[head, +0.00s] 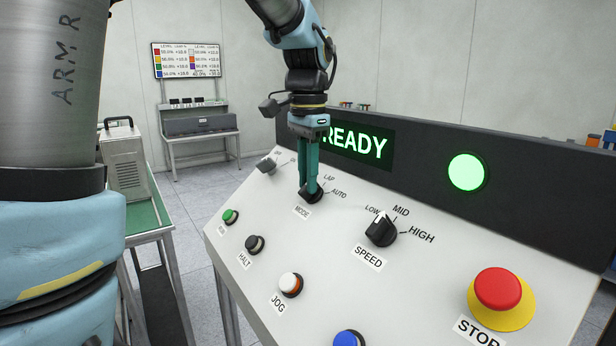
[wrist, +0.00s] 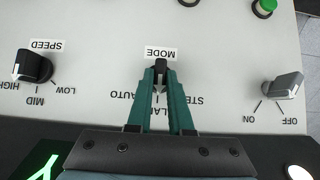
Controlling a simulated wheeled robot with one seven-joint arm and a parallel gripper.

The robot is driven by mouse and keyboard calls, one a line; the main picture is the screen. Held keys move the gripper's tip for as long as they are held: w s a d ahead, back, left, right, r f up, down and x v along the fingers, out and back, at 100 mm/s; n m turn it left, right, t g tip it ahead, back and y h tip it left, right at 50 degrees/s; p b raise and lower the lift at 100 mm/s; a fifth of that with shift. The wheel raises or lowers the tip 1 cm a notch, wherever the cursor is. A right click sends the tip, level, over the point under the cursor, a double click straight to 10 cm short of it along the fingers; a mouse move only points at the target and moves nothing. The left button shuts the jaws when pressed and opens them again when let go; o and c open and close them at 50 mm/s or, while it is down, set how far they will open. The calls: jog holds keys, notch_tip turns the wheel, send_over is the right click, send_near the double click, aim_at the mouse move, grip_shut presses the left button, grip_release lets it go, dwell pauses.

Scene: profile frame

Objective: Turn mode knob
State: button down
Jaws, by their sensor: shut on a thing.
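The black mode knob (head: 316,197) sits on the sloped panel (head: 285,235) above its MODE label (head: 302,212). My gripper (head: 310,188) reaches down from above with its teal fingers shut on the knob. In the wrist view the mode knob (wrist: 161,68) stands between the two fingertips (wrist: 161,74). The labels AUTO (wrist: 119,95), LAP and STEP, the last two partly covered by the fingers, lie around it. The knob seems to point toward LAP, but the fingers hide much of it.
The black speed knob (head: 381,229) is to the right, the grey on/off knob (head: 266,165) to the left. Push buttons line the front, including green (head: 230,216) and blue (head: 347,339). A red stop button (head: 498,289) is at right. A lit READY display (head: 355,144) stands behind.

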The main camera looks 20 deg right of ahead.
jog(key=shift+r+p, duration=0.1)
jog(key=shift+p, duration=0.3)
jog(key=shift+w+r+n+g+h+p, duration=0.1)
jog(key=shift+w+n+g+h+p, duration=0.15)
jog(key=shift+n+g+p, duration=0.55)
jog(key=shift+w+a+n+g+h+p, duration=0.15)
jog(key=shift+n+g+h+p, duration=0.4)
jog(key=shift+n+p, duration=0.55)
jog(key=n+g+h, duration=0.1)
jog(key=n+p, duration=0.1)
jog(key=n, duration=0.1)
jog(key=n+g+h, duration=0.1)
jog(key=n, duration=0.1)
jog(key=shift+w+a+f+g+h+p, duration=0.2)
jog(key=shift+a+f+g+h+p, duration=0.1)
jog(key=shift+f+g+p, duration=0.1)
jog(key=c, duration=0.8)
grip_release()
jog(key=b+v, duration=0.2)
jog(key=v, duration=0.8)
jog(key=shift+w+a+r, duration=0.15)
jog(key=shift+a+r, duration=0.05)
jog(key=shift+r, duration=0.1)
